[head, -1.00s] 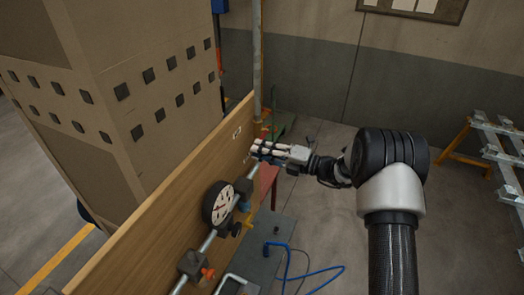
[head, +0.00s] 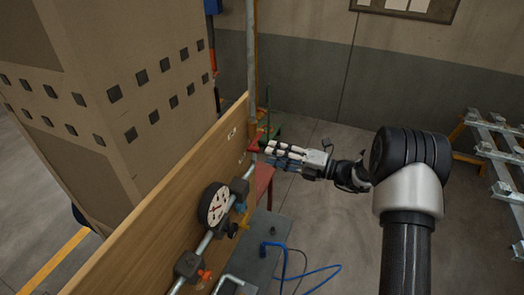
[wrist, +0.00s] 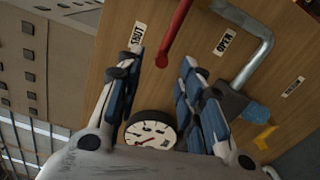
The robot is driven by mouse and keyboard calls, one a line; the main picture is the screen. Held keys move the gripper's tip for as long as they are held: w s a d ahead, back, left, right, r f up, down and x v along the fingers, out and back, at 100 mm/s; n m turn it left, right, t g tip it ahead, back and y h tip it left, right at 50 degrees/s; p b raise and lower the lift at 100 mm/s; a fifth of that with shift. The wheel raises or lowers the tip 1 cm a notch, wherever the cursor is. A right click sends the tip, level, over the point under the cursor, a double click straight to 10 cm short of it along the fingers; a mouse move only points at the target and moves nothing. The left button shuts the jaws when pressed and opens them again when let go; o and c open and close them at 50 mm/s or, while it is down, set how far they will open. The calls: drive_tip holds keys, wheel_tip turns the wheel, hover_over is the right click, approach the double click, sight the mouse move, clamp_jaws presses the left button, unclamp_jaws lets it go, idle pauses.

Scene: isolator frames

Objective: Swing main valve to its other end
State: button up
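The main valve's red lever (wrist: 175,32) shows in the wrist view against the wooden board. Its free end lies between the SHUT label (wrist: 137,36) and the OPEN label (wrist: 224,41), on the SHUT label's side. My gripper (wrist: 162,62) is open, with its fingers spread to either side of the lever's end in the picture. No contact with the lever is visible. In the head view my gripper (head: 268,153) is just off the board's right face, near a small red part (head: 253,149) that looks like the lever. The lever's pivot is out of the wrist view.
The wooden board (head: 150,225) carries a round gauge (head: 214,204), grey pipework (wrist: 257,55), and blue (wrist: 257,112) and yellow (wrist: 265,136) handles. A red stool (head: 264,178) and a grey bench (head: 258,250) with a blue hose stand beside it.

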drive_tip(key=v, duration=0.6)
drive_tip(key=shift+a, duration=0.1)
drive_tip(key=s+a+f+n+g+h+b, duration=0.2)
drive_tip(key=s+f+n+g+h+b, duration=0.15)
drive_tip(key=s+n+b, duration=0.6)
drive_tip(key=s+a+f+n+g+h+b, duration=0.2)
drive_tip(key=s+a+n+g+h+b, duration=0.3)
drive_tip(key=s+n, duration=0.6)
drive_tip(key=s+d+f+n+t+h+b, duration=0.7)
drive_tip(key=s+d+f+n+h+b, duration=0.1)
drive_tip(key=s+d+f+n+b, duration=0.5)
drive_tip(key=s+d+n+b, duration=0.1)
drive_tip(key=s+n+b, duration=0.1)
drive_tip(key=s+n, duration=0.1)
drive_tip(key=shift+s+n, duration=0.2)
drive_tip(key=shift+n, duration=0.45)
